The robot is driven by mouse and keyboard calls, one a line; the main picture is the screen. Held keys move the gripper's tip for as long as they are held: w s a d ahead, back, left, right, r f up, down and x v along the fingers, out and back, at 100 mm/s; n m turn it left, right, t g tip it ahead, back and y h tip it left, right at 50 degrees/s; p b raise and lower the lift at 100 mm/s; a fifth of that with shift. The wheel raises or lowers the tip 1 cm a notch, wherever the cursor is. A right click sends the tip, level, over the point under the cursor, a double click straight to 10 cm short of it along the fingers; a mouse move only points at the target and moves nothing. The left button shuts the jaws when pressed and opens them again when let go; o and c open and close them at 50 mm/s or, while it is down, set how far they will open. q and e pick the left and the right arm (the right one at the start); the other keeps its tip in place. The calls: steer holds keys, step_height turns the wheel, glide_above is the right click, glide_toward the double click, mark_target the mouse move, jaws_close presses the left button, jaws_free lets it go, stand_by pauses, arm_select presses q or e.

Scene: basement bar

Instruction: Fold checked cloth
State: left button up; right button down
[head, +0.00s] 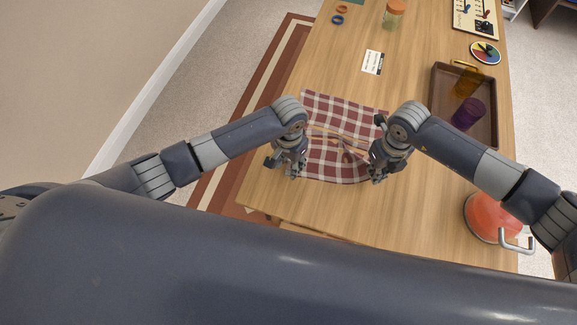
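The checked cloth (340,104) is red and white and lies on the wooden table between my two grippers. A light tan band or gap crosses its middle, and the part nearest me looks rumpled; I cannot tell whether it is folded there. My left gripper (283,168) is at the cloth's left edge, close to the near left corner. My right gripper (377,172) is at its right edge, close to the near right corner. Both point down. Their fingertips are small and partly hidden, so I cannot tell whether they are open or hold cloth.
A brown tray (437,110) with an orange cup (467,82) and a purple cup (468,114) stands at right. A red round container (488,215) is at the near right. A card (372,62), a jar (393,15) and rings (339,14) lie farther back. The table's near strip is clear.

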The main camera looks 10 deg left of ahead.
arm_select(q)
steer(key=shift+a+f, duration=0.1)
jaws_close()
stand_by(1.1)
steer(key=shift+r, duration=2.55)
